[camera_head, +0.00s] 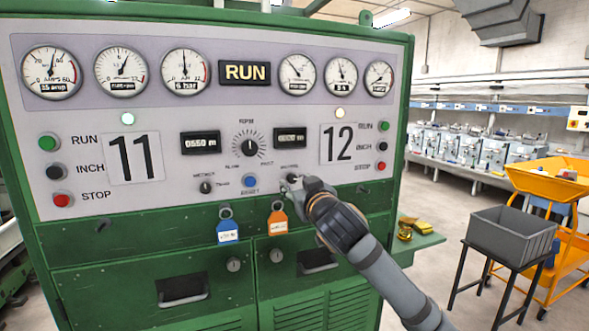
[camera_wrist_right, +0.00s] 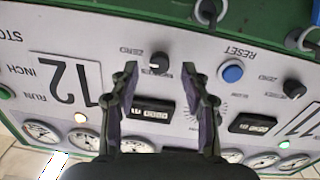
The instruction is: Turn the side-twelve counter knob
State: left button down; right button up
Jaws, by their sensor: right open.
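The side-twelve counter knob (camera_wrist_right: 160,62) is a small dark round knob below the side-twelve counter window (camera_head: 290,138), between small labels in the right wrist view. In the head view it is mostly hidden by my right gripper (camera_head: 297,184), which reaches the panel just under that counter. In the right wrist view my right gripper (camera_wrist_right: 164,72) is open, with one finger to each side of the knob in the picture. I cannot tell whether the fingers touch it. The large number 12 plate (camera_head: 341,143) is to the right of the counter. My left gripper is not in view.
The blue RESET button (camera_head: 250,181) and the side-eleven knob (camera_head: 206,187) are to the left. A central dial (camera_head: 248,143) sits above. Blue (camera_head: 228,231) and orange (camera_head: 277,223) tags hang below. A grey bin (camera_head: 512,232) stands at right.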

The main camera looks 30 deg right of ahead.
aim_at(292, 178)
jog(key=shift+p+x, duration=0.3)
jog(key=shift+x, duration=0.95)
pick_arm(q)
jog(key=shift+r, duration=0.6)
pick_arm(e)
jog(key=shift+c, duration=0.2)
grip_shut()
